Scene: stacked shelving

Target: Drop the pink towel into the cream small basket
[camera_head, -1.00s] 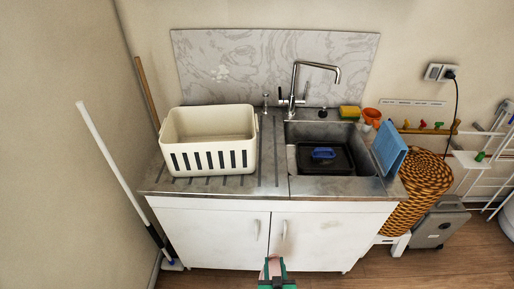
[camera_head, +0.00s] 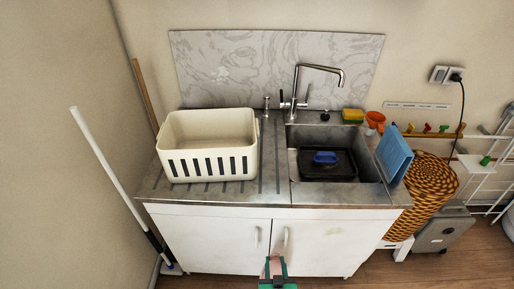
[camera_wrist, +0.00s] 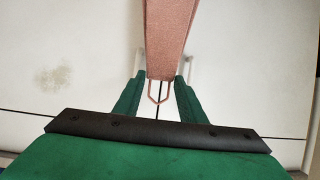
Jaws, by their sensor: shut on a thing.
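The cream small basket (camera_head: 210,144) stands upright on the left drainboard of the sink unit. Its side has a row of dark slots, and the part of its inside that shows looks empty. My gripper (camera_head: 274,268) is low in front of the cabinet doors, below and to the right of the basket. In the wrist view its green fingers (camera_wrist: 159,97) are shut on the pink towel (camera_wrist: 171,35), a narrow strip reaching up and away from the fingertips. In the head view the towel (camera_head: 273,262) is a small pale pink patch between the fingers.
The sink (camera_head: 325,135) holds a dark tub with a blue item. A tall faucet (camera_head: 318,68) rises behind it. A blue cloth (camera_head: 394,154) hangs at the counter's right end beside a woven basket (camera_head: 430,185). A white-handled mop (camera_head: 115,175) leans at left.

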